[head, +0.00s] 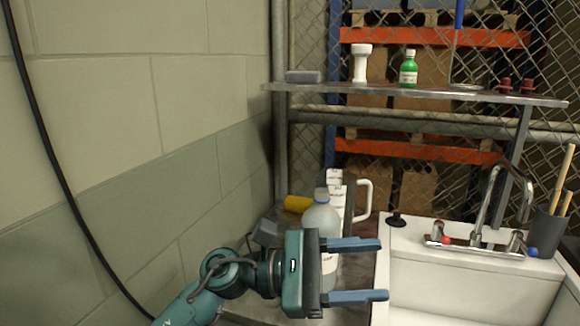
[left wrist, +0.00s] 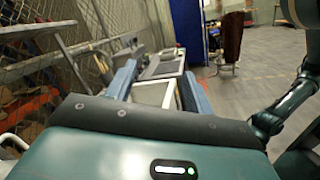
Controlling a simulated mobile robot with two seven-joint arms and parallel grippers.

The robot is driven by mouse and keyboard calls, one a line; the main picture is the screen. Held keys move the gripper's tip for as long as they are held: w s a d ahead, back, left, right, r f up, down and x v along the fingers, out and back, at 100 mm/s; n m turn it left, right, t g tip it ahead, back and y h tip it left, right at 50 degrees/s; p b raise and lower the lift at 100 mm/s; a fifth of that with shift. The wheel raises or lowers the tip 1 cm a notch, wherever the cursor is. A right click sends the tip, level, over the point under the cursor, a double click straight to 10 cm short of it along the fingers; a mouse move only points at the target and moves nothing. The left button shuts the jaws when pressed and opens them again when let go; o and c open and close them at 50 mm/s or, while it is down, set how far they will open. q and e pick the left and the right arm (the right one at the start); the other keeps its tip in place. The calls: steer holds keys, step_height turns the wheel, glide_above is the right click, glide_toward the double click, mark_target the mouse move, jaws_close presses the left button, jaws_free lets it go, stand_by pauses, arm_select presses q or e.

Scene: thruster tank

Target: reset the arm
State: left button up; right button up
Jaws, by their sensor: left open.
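My left gripper (head: 374,270) reaches in from the bottom left of the head view, level and pointing right. Its two blue fingers are wide apart with nothing between them. It is in front of the bottle and beside the sink's left edge. In the left wrist view the open fingers (left wrist: 154,88) point out over the sink and counter. My right gripper does not show in the head view. A dark teal arm of mine shows at the right of the left wrist view, its gripper not clear.
A clear bottle (head: 320,218) stands just behind my left gripper, partly hidden. A white-handled jug (head: 363,200) and a yellow object (head: 297,204) are behind it. The white sink (head: 470,272) with a faucet (head: 490,205) is to the right. A shelf (head: 430,94) holds a green bottle (head: 409,70).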

arm_select(q)
steer(key=w+a+f+m+t+y, duration=0.15)
steer(key=a+f+m+t, duration=0.25)
steer(key=m+t, duration=0.5)
steer(key=w+a+f+m+t+y+p, duration=0.1)
steer(key=a+f+m+t+y, duration=0.3)
steer(key=m, duration=1)
steer(key=w+a+f+m+t+y, duration=0.2)
steer(key=a+f+m+t, duration=0.3)
steer(key=m+t, duration=0.45)
steer(key=s+a+f+n+g+y, duration=0.4)
steer(key=s+f+n, duration=0.4)
steer(key=f, duration=0.3)
steer(key=s+a+f+n+g+y, duration=0.4)
steer(key=s+a+f+n, duration=0.3)
steer(key=f+n, duration=0.3)
steer(key=shift+s+f+g+y+p, duration=0.4)
steer(key=shift+s+f+g, duration=0.15)
steer(key=shift+s+f, duration=0.2)
